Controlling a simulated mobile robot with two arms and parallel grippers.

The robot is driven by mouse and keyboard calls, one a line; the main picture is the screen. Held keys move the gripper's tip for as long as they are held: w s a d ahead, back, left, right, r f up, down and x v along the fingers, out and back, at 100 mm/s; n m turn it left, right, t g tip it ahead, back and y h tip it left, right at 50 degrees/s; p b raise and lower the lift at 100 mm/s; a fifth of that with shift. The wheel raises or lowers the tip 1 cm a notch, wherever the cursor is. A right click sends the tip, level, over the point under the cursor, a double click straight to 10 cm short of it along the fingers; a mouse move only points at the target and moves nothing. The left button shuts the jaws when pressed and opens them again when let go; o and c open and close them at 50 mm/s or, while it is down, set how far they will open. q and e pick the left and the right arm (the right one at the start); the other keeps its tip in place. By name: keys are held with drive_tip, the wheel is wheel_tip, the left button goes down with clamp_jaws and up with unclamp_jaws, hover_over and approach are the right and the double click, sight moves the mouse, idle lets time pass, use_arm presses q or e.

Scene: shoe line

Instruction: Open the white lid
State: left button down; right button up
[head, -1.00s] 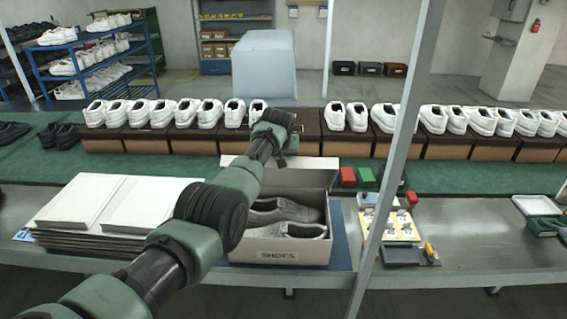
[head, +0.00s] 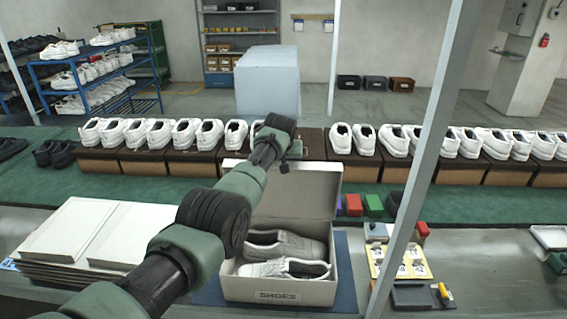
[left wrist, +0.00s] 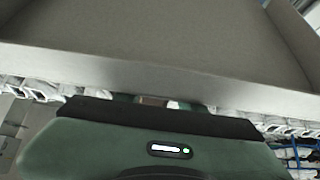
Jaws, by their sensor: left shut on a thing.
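The white lid (head: 315,190) stands raised at the back of the open shoe box (head: 280,290), its inner side facing me. In the left wrist view the lid (left wrist: 160,45) fills the top, just above my gripper body (left wrist: 160,118), and the fingertips are hardly visible there. My right gripper is not in view.
White flat boards (head: 85,235) are stacked left of the box. A tray with cards (head: 403,262) and small coloured blocks (head: 373,205) lie to the right. Behind the lid runs a row of brown boxes (head: 168,168) topped with white shoes. A grey post (head: 425,150) stands at right.

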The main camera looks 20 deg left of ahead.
use_arm(q)
drive_tip(key=shift+s+f, duration=0.3)
drive_tip(key=shift+f, duration=0.5)
drive_tip(key=c, duration=0.8)
unclamp_jaws()
drive_tip(key=shift+c, duration=0.2)
drive_tip(key=shift+w+r+b+v, duration=0.15)
drive_tip(key=shift+b+v, duration=0.2)
drive_tip(key=shift+v, duration=1.35)
drive_tip(key=shift+w+r+b+v, duration=0.15)
drive_tip(key=shift+b+v, duration=0.15)
drive_tip(key=shift+v, duration=1.4)
drive_tip(key=shift+a, duration=0.1)
drive_tip(key=shift+c, duration=0.3)
